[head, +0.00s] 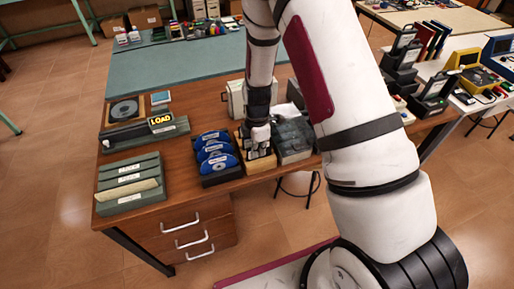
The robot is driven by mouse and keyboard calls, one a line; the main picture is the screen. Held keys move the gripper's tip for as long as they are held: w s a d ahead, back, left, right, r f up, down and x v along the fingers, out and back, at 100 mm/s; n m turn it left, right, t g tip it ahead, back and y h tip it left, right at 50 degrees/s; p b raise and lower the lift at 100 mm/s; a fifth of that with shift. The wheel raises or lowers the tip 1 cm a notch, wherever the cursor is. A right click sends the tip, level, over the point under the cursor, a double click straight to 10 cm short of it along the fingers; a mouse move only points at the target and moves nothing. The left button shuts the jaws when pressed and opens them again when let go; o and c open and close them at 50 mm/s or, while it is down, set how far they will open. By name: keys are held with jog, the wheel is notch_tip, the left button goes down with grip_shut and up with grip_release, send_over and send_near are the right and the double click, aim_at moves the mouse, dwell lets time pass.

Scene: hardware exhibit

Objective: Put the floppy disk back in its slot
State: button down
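My gripper (258,137) points down over a small wooden holder (262,166) on the brown desk. Its fingers are small and dark here, and I cannot tell whether they are open or hold anything. A dark rack with several blue round-marked disks (216,162) stands just left of the holder. I cannot make out for certain which item is the floppy disk or which slot is its own. A grey-green slotted box (130,184) with white labels stands at the desk's left front, a cream sheet or card in its front part.
A grey-green unit with a yellow LOAD sign (161,121) stands at the back left of the desk. A dark grey box (293,140) stands right of the holder. Bare desk (185,179) shows between slotted box and disk rack. A display table with devices stands at right.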

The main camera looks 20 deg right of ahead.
dwell(0.3)
jog(key=c, duration=1.7)
grip_release()
jog(key=shift+r+p, duration=1.1)
jog(key=shift+r, duration=2.9)
